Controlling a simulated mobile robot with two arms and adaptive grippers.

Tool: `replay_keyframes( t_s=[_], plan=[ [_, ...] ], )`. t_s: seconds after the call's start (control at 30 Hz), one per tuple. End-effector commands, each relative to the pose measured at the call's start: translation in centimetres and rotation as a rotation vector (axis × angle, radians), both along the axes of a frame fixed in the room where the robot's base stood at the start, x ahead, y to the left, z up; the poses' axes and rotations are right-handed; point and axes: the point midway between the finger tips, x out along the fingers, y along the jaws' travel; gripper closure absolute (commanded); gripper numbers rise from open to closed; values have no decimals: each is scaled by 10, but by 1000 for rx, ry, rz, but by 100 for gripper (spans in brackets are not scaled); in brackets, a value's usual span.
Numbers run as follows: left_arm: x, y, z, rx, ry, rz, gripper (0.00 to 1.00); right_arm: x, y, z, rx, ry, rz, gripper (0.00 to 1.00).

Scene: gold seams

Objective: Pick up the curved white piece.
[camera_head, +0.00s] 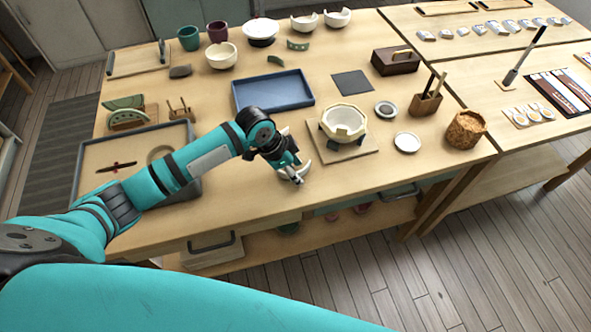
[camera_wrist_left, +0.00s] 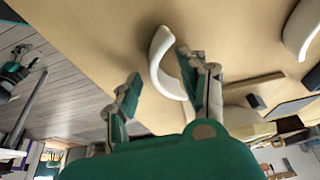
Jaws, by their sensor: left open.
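A curved white piece (camera_wrist_left: 160,62) lies on the wooden table in the left wrist view, an arc between the spread fingers of my left gripper (camera_wrist_left: 158,70) and closer to the right-hand finger. I cannot tell whether that finger touches it. In the head view, my left gripper (camera_head: 291,171) is low over the near middle of the table, with white curved shapes (camera_head: 300,177) partly hidden around its fingers. The gripper is open. A second curved white piece (camera_wrist_left: 301,30) lies at the upper right of the wrist view. My right gripper is not in view.
A white faceted bowl (camera_head: 343,122) stands on a board (camera_head: 370,148) just right of the gripper. A blue tray (camera_head: 272,91) lies behind it. A sand tray (camera_head: 92,160) lies left, under my arm. The table's front edge is close, with bare wood between.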

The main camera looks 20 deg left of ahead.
Motion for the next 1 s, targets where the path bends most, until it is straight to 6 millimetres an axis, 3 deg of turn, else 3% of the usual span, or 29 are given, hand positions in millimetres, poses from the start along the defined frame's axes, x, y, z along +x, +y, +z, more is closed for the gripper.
replay_keyframes(
  t_s=[0.23, 0.57, 1.0],
  plan=[
    [0, 0, -2, 0, 0, 0, 58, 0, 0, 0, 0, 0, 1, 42],
    [0, 0, -1, 0, 0, 0, 100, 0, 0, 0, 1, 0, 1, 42],
    [1, 0, 5, 0, -3, -1, 100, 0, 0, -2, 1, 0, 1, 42]
  ],
)
